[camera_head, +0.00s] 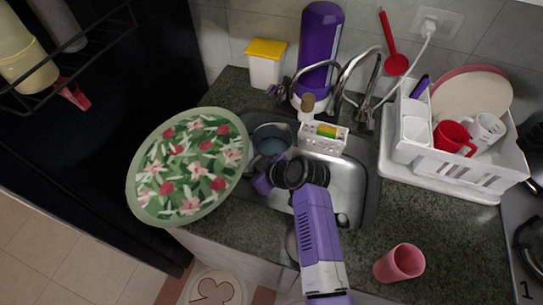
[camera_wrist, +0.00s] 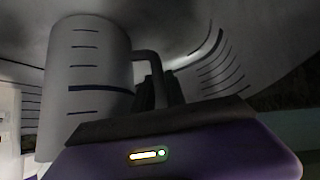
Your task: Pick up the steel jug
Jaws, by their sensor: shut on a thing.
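The steel jug (camera_wrist: 88,70) is a grey cylinder with dark level marks, large at the left of the wrist view. Its handle (camera_wrist: 147,58) points right, to the dark fingers of my gripper (camera_wrist: 158,90), which are shut on it. In the head view the round open top of the jug (camera_head: 272,135) shows at the left end of the sink. My purple gripper (camera_head: 264,178) is just in front of it, partly hidden by my arm. I cannot tell whether the jug's base touches the sink.
The steel sink (camera_head: 350,180) has a curved tap (camera_head: 350,70) behind it. A large flowered tray (camera_head: 140,185) leans close at the left. A white dish rack (camera_head: 455,165) stands right, with a pink cup (camera_head: 400,262) in front. A purple bottle (camera_head: 318,40) stands behind.

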